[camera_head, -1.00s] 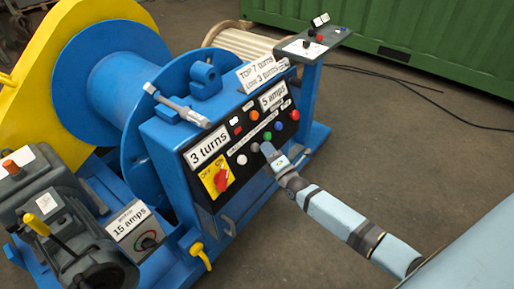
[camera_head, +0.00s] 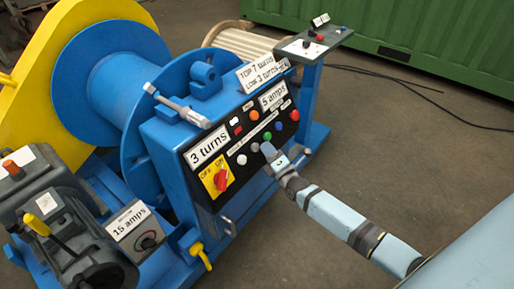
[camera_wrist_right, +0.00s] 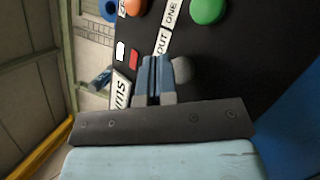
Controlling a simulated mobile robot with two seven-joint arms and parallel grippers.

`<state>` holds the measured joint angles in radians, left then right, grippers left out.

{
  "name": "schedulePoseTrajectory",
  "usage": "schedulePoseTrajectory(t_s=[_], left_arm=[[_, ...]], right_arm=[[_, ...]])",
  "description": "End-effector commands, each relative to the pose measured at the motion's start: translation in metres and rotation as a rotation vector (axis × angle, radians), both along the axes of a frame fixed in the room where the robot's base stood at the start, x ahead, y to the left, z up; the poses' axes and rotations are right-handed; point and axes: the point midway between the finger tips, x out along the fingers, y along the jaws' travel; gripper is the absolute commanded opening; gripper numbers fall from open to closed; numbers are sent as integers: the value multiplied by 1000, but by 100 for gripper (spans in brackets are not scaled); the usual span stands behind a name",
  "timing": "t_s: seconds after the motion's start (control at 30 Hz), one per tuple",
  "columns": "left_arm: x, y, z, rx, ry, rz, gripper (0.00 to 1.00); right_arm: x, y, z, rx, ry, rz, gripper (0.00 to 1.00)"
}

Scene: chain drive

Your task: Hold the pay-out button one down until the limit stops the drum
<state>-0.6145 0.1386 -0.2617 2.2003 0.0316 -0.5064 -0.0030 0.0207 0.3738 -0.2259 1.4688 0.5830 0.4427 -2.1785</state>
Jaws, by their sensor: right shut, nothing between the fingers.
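A black control panel (camera_head: 228,188) on the blue winch housing carries several coloured buttons. A strip label reading "OUT ONE" (camera_wrist_right: 166,30) lies beside the grey button (camera_wrist_right: 183,70) and the green button (camera_wrist_right: 208,10) in the right wrist view. My right gripper (camera_wrist_right: 154,62) is shut and empty, its tips at the panel beside the grey button and partly over it. In the head view my right gripper (camera_head: 267,149) is just below the green button (camera_head: 267,136). I cannot tell whether any button is pressed. The turns display (camera_head: 209,146) reads "3 turns". My left gripper is out of view.
The blue drum (camera_head: 113,72) with a yellow wheel (camera_head: 30,60) stands behind the panel. The amps display (camera_head: 272,97) reads "5 amps". A red switch (camera_head: 221,180) is on the panel's left. A grey motor (camera_head: 62,225) stands front left.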

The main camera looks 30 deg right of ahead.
Motion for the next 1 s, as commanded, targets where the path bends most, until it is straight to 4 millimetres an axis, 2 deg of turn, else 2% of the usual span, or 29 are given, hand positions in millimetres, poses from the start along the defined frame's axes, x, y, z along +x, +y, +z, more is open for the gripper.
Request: schedulePoseTrajectory(t_s=[1.0], left_arm=[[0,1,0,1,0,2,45]], right_arm=[[8,3,-4,0,0,0,0]])
